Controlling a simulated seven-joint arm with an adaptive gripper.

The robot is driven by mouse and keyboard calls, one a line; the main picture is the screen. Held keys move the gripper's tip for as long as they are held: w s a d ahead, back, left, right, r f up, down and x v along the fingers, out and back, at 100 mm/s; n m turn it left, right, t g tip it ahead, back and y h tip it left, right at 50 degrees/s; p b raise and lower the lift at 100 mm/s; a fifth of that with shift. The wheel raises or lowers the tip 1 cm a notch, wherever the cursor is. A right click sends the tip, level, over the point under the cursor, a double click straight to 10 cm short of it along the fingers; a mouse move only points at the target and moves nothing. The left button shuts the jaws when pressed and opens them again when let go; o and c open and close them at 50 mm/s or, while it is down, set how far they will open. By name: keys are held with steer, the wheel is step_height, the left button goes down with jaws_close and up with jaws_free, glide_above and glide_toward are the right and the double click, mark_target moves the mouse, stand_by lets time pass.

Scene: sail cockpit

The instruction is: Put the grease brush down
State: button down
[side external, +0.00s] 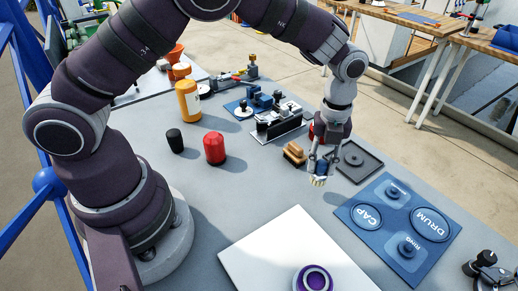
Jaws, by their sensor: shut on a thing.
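My gripper (321,163) points down over the grey table, in the middle right of the side external view. It is shut on the grease brush (318,181); its pale bristle end shows low between and below the fingers, close to the table. Most of the brush is hidden by the fingers. I cannot tell whether the bristles touch the table. A small brown wooden block (294,154) lies just left of the gripper, and a dark square tray (360,161) lies just right of it.
A blue board (375,232) marked CAP, DRUM and RING lies front right. A white board (256,252) with a purple ring (314,280) is at the front. A red jar (214,148), black cylinder (175,140) and yellow bottle (188,101) stand left. The table between them is clear.

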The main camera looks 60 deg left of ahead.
mark_target(324, 176)
steer(key=shift+w+d, duration=0.1)
steer(key=shift+w, duration=0.35)
steer(key=shift+f, duration=0.4)
steer(key=shift+w+f, duration=0.1)
steer(key=shift+f, duration=1.3)
steer(key=shift+f, duration=0.15)
steer(key=c, duration=1)
jaws_free()
steer(key=shift+o, duration=0.2)
